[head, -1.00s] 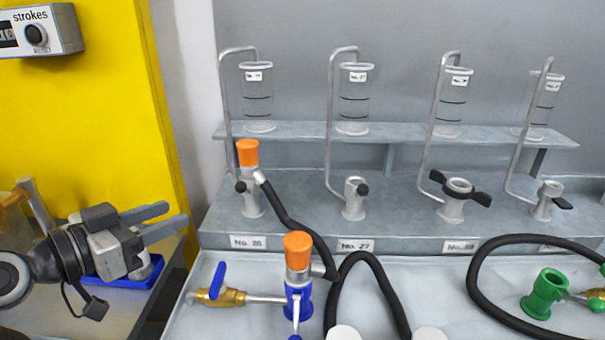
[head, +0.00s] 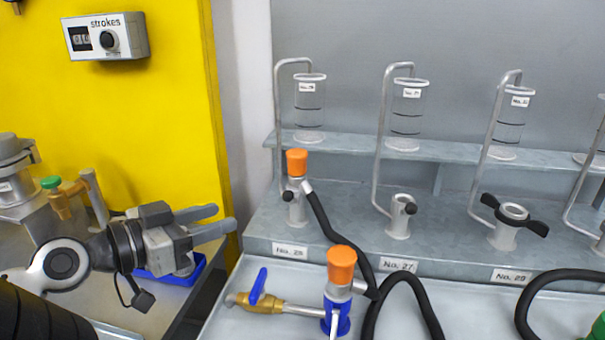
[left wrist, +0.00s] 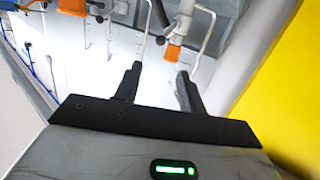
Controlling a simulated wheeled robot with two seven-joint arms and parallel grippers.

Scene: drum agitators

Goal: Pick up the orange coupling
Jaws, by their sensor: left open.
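Two orange couplings show in the head view. One orange coupling (head: 297,162) sits on top of the No. 26 fitting on the grey bench, with a black hose beside it. The other orange coupling (head: 342,265) stands nearer, above a blue fitting with a brass valve. My left gripper (head: 220,220) is open and empty, left of both couplings and apart from them, its fingers pointing right. In the left wrist view, its open fingers (left wrist: 160,71) have nothing between them; an orange coupling (left wrist: 172,53) shows beyond the tips. My right gripper is out of view.
Clear graduated cylinders (head: 310,108) with bent metal pipes stand along the bench. A blue tray (head: 175,279) lies under my left gripper. A yellow pillar (head: 170,110) with a strokes counter (head: 106,38) is behind it. Black hoses (head: 410,295) loop across the front.

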